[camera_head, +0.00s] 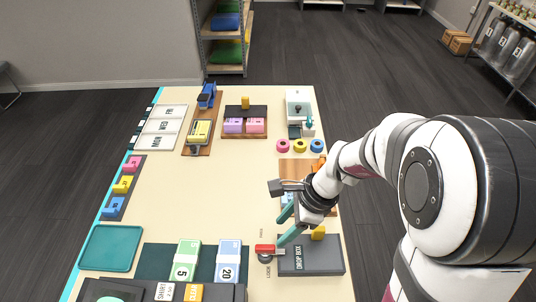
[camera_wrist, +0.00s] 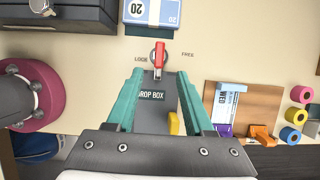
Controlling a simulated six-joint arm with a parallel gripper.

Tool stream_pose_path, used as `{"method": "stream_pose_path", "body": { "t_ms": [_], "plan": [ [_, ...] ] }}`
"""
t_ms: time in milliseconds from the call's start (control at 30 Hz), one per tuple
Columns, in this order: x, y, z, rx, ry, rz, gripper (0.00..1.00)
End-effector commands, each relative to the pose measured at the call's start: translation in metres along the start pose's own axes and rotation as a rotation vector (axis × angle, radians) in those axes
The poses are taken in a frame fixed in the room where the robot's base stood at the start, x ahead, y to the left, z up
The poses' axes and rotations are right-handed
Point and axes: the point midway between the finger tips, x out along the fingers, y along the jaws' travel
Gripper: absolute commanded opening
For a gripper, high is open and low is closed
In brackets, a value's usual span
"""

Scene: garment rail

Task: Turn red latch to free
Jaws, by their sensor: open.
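The red latch (camera_head: 265,248) is a small red lever on a grey round base beside the dark grey drop box (camera_head: 325,268). In the wrist view the latch (camera_wrist: 160,52) stands between the words LOCK on the left and FREE on the right, its lever lying roughly midway and pointing toward neither word. My gripper (camera_head: 281,229) is open with teal fingers, close by the latch in the head view. In the wrist view my gripper (camera_wrist: 159,76) has its fingers spread on either side of the drop box label, with nothing between them clearly held; contact with the latch cannot be told.
A yellow piece (camera_head: 318,232) sits on the drop box. Note bundles marked 5 (camera_head: 186,260) and 20 (camera_head: 228,261) stand to the left. Tape rolls (camera_head: 299,146) lie farther back. A teal tray (camera_head: 111,248) is at the left edge. The table middle is clear.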

Motion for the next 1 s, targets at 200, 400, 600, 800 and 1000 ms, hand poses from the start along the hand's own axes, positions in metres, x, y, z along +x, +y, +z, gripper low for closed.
{"method": "stream_pose_path", "body": {
  "t_ms": [200, 400, 600, 800, 1000],
  "plan": [
    [0.061, 0.002, 0.000, -0.002, 0.001, 0.007, 0.53],
    [0.089, 0.001, 0.000, -0.002, 0.001, 0.003, 0.53],
    [0.094, 0.001, -0.001, -0.004, 0.003, 0.001, 0.53],
    [0.094, 0.001, 0.000, -0.004, 0.002, 0.001, 0.40],
    [0.094, 0.001, 0.000, -0.004, 0.002, 0.001, 0.04]
  ]
}}
